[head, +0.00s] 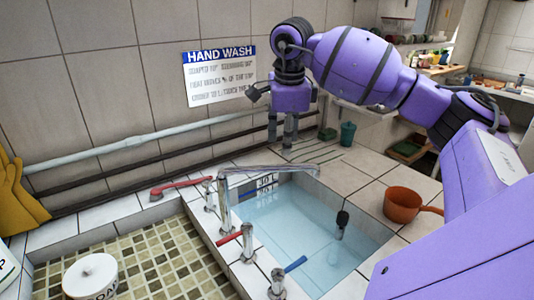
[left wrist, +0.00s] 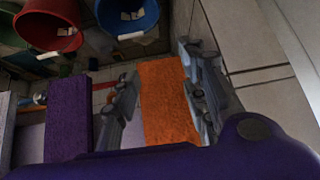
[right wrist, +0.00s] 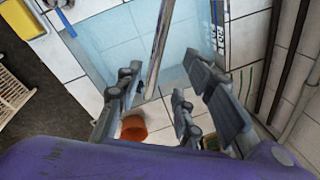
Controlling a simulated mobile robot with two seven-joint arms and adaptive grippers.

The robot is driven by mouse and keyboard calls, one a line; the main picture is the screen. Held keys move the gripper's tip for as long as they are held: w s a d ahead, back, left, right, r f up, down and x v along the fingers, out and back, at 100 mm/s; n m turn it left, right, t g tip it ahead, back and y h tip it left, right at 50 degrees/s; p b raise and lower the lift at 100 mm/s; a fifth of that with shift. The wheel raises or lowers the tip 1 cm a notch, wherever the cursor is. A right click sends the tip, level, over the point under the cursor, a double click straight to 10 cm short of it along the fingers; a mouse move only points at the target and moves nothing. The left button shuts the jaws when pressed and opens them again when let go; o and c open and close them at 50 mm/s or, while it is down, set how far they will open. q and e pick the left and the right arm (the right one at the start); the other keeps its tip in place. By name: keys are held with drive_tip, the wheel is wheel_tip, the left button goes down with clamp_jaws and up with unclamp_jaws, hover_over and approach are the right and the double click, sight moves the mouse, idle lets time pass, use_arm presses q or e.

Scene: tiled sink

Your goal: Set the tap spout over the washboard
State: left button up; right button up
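The metal tap spout (head: 265,169) reaches from its upright post to the right across the back of the water basin. In the right wrist view the spout (right wrist: 158,42) runs down toward the space between my fingers. My right gripper (head: 281,140) points down behind the spout, its fingers apart; contact is not clear. A ribbed surface (head: 312,152) behind the basin may be the washboard; I cannot tell for sure. My left gripper (left wrist: 160,92) is open, outside the head view. An orange block-like thing (left wrist: 165,105) shows between its fingers, apparently below them.
The basin holds clear water (head: 290,220). Red (head: 230,238) and blue (head: 295,264) tap levers stand along its near left side. A brown pot (head: 402,205) sits on the right rim. A white labelled tub (head: 90,277) stands on the mosaic-tiled area (head: 150,255).

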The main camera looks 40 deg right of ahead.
sight(284, 166)
drive_tip(key=f, duration=0.6)
drive_tip(key=shift+w+d+f+p, duration=0.15)
drive_tip(key=shift+d+f+p, duration=0.15)
drive_tip(key=shift+d+p, duration=0.1)
drive_tip(key=shift+w+f, duration=0.1)
drive_tip(key=shift+f, duration=0.2)
clamp_jaws()
use_arm(q)
drive_tip(key=shift+s+a+r, duration=0.1)
drive_tip(key=shift+s+r, duration=0.2)
drive_tip(key=shift+s, duration=0.2)
drive_tip(key=shift+s, duration=0.1)
